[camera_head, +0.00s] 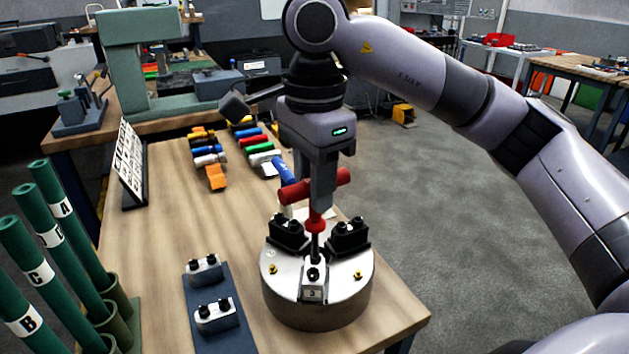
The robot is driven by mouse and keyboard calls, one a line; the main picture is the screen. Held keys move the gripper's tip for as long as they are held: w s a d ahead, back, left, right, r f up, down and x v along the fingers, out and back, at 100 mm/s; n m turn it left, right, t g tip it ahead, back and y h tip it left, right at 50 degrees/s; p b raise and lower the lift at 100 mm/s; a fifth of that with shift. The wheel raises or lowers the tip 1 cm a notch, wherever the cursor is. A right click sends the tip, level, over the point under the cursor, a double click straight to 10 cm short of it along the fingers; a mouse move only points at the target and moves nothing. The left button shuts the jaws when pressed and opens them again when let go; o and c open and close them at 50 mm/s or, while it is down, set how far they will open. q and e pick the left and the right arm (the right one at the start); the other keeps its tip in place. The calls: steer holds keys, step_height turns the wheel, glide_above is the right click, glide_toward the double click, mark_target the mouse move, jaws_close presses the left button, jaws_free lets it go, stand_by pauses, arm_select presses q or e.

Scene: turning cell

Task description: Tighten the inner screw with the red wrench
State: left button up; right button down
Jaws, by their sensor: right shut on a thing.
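My right gripper (316,196) is above the round metal chuck (318,312) and shut on the red wrench. The red wrench (317,222) is a T-handle tool held upright, with its crossbar between the fingers. Its dark shaft points down at the front jaw block (314,282), which is pale and marked 3. The shaft's tip is at or just above the screw on this block; I cannot tell whether it sits in it. Two black jaws (348,236) stand at the back of the chuck. My left gripper is not in view.
A dark plate (209,335) with two metal jaw pieces lies left of the chuck. Green lettered tubes (72,238) stand at left. Coloured-handled tools (211,160) lie farther back near a propped board (130,163). Bare wooden tabletop (170,215) lies between.

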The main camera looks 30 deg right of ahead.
steer(key=shift+m, duration=0.4)
steer(key=shift+m, duration=1.4)
steer(key=m, duration=0.2)
steer(key=shift+m, duration=0.3)
steer(key=shift+m, duration=1.5)
